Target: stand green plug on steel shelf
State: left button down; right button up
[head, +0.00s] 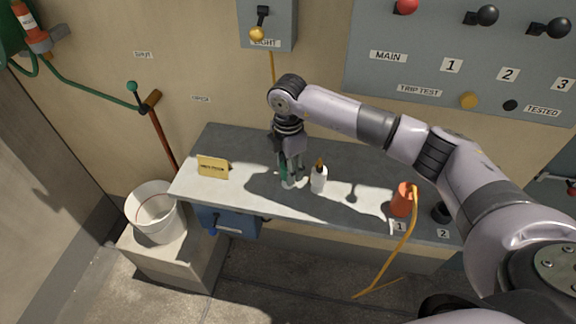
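A small green thing that looks like the green plug (284,171) shows low among the fingers of my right gripper (291,168). Its lower end is pale and close to the surface of the grey steel shelf (335,203); I cannot tell whether it touches. My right gripper points down over the middle of the shelf. The fingers partly hide the green thing, and I cannot tell whether they are shut on it. My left gripper is not in view.
A white bottle (319,180) with a yellow-brown top stands just right of the gripper. A yellow sign (213,167) stands at the shelf's left. An orange-red plug (402,201) with an orange cable and a dark socket (442,213) are at the right. A white bucket (154,212) is left.

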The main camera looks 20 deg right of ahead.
jog(key=shift+o, duration=0.7)
jog(key=shift+r, duration=0.1)
jog(key=shift+r, duration=0.25)
notch_tip(320, 180, up, 12)
jog(key=b, duration=0.2)
jog(key=shift+f+b, duration=0.15)
jog(key=shift+b, duration=0.2)
